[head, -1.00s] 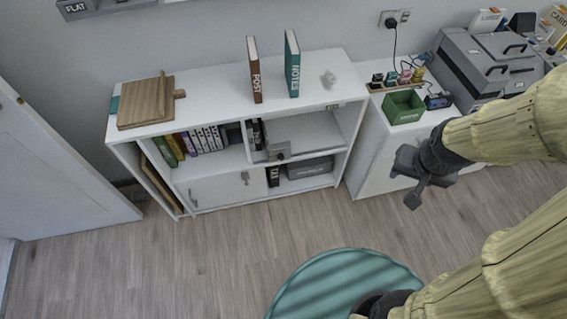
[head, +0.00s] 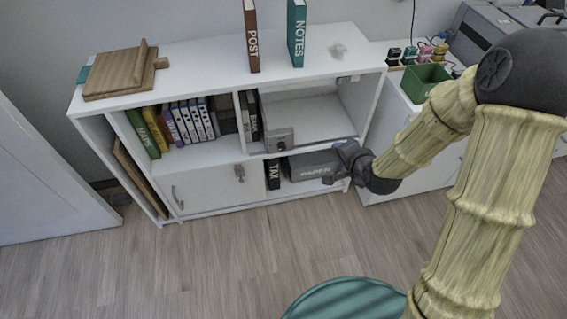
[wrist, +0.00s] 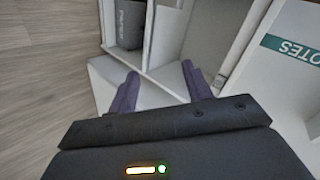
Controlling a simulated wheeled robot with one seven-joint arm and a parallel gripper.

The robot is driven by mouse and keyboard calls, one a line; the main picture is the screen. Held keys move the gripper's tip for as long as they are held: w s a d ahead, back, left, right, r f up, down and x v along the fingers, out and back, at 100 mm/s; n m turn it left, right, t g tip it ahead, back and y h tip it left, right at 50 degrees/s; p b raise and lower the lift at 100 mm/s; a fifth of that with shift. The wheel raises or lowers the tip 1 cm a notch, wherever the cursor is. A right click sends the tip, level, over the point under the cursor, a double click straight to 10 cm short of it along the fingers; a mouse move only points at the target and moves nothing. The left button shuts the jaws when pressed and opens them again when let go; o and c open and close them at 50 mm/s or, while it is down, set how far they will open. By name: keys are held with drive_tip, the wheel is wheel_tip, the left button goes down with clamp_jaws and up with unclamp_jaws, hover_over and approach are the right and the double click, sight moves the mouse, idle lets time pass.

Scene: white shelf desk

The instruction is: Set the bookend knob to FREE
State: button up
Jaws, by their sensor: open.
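The grey bookend (head: 270,136) stands in the shelf's upper right compartment, left of its middle, close to the dark books. A small round knob (head: 281,145) shows on its front face; its setting is too small to read. My gripper (head: 343,152) is in front of the right part of the shelf, to the right of the bookend and apart from it. In the wrist view my gripper (wrist: 160,86) has its two purple fingers spread, with nothing between them. I cannot make out the knob in the wrist view.
The white shelf desk (head: 205,66) carries the POST book (head: 251,38), the NOTES book (head: 296,35) and a wooden stand (head: 121,70). A grey box (head: 312,166) and a TAX binder (head: 273,174) fill the compartment below. A green bin (head: 424,82) stands right.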

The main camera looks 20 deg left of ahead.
sight(283, 149)
drive_tip(key=a+f+m+t+y+b, duration=0.1)
drive_tip(key=a+f+m+b, duration=0.3)
drive_tip(key=f+b, duration=0.4)
drive_tip(key=a+f+m+t+y+b, duration=0.2)
drive_tip(key=a+f+m+t+b, duration=0.1)
drive_tip(key=f+b, duration=0.4)
drive_tip(key=w+a+f+m+t+y+b, duration=0.1)
drive_tip(key=a+f+m+t+b, duration=0.1)
drive_tip(key=a+f+m+b, duration=0.3)
wheel_tip(283, 149, down, 4)
drive_tip(key=m+b, duration=0.2)
drive_tip(key=b, duration=0.1)
drive_tip(key=shift+a+t+y+b, duration=0.2)
drive_tip(key=shift+t+y+b, duration=0.1)
drive_tip(key=shift+y+b, duration=0.1)
drive_tip(key=shift+w, duration=0.1)
drive_tip(key=b+x, duration=0.6)
drive_tip(key=x, duration=1)
drive_tip(key=shift+a+f, duration=0.1)
drive_tip(key=shift+w+a, duration=0.35)
drive_tip(key=shift+w, duration=0.1)
